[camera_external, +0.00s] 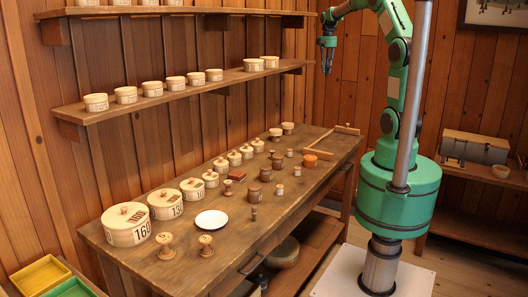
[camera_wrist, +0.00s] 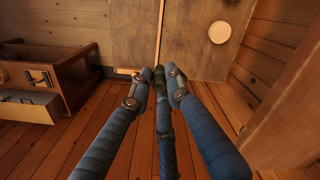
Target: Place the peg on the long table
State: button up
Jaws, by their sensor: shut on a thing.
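My gripper (camera_external: 327,66) hangs in the air above the far end of the long table (camera_external: 230,220), fingers pointing down. In the wrist view its fingertips (camera_wrist: 161,77) are close together around a small dark piece (camera_wrist: 160,74), which may be the peg; the fingers hide most of it and its shape cannot be told. The table's far end (camera_wrist: 195,50) shows beyond the fingertips in the wrist view. Small turned spools stand on the table, among them one (camera_external: 166,246) and another (camera_external: 206,246) near the front.
Lidded round boxes (camera_external: 125,224) line the table's wall side. A white plate (camera_external: 211,220), brown jars (camera_external: 253,195) and an orange piece (camera_external: 310,160) stand on it. A wooden T-square (camera_external: 318,144) lies at the far end. Shelves (camera_external: 190,86) with pots run above. Bare tabletop shows along the front.

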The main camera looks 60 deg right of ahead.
jog(key=s+a+f+m, duration=0.2)
jog(key=s+a+f, duration=0.3)
jog(key=f, duration=0.6)
jog(key=s+a+f+m, duration=0.3)
jog(key=s+a+f, duration=0.3)
jog(key=s+f, duration=0.3)
jog(key=s+a+f+m, duration=0.2)
jog(key=s+a+f, duration=0.4)
jog(key=f, duration=0.6)
jog(key=shift+s+f+m, duration=0.3)
jog(key=shift+s+f, duration=0.05)
jog(key=shift+s, duration=0.45)
jog(key=w+d, duration=0.3)
jog(key=w+d+f+b, duration=0.1)
jog(key=w+d, duration=0.2)
jog(key=w, duration=0.1)
jog(key=w+d+b, duration=0.1)
jog(key=w+d, duration=0.3)
jog(key=shift+w+f, duration=0.2)
jog(key=shift+w+d, duration=0.1)
jog(key=shift+w, duration=0.05)
jog(key=shift+w+d+f+b, duration=0.15)
jog(key=shift+f+b, duration=0.05)
jog(key=shift+b, duration=0.1)
jog(key=shift+f+b, duration=0.4)
jog(key=shift+f, duration=1.2)
